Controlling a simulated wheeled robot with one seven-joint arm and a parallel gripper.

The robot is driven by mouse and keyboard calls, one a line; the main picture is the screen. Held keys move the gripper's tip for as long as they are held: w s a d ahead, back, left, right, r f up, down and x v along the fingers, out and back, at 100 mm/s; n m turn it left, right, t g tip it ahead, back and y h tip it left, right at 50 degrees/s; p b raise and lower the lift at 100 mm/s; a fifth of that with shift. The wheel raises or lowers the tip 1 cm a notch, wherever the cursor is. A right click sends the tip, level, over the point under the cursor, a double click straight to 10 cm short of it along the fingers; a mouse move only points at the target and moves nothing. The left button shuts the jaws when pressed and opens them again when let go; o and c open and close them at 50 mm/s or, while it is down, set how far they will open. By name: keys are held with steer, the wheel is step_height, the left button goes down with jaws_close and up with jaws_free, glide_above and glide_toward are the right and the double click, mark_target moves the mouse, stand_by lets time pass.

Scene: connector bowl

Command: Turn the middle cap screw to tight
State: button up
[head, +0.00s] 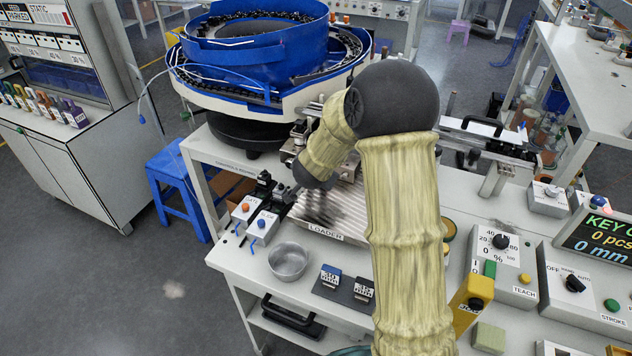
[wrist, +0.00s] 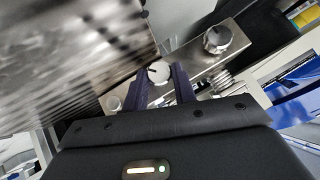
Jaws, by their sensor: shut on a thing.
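In the wrist view, three cap screws sit in a row on a metal bar (wrist: 195,66). The middle cap screw (wrist: 159,73) has a round, pale head with a short dark mark near its left edge. My gripper (wrist: 161,80) has its two dark fingers on either side of this head and is shut on it.
A ribbed metal plate (wrist: 60,55) lies close on the left in the wrist view. A coil spring (wrist: 221,80) is beside the bar on the right. In the head view, a blue bowl feeder (head: 255,45) stands behind, and a metal bowl (head: 288,262) stands on the bench front.

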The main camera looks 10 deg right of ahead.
steer(key=shift+y+b, duration=0.3)
steer(key=shift+b, duration=0.55)
steer(key=o, duration=1)
steer(key=p, duration=0.3)
steer(key=shift+r, duration=0.25)
steer(key=n+g+h+p, duration=0.1)
steer(key=h+p, duration=0.1)
steer(key=p, duration=0.4)
steer(key=shift+w+a, duration=0.1)
steer(key=shift+a, duration=0.05)
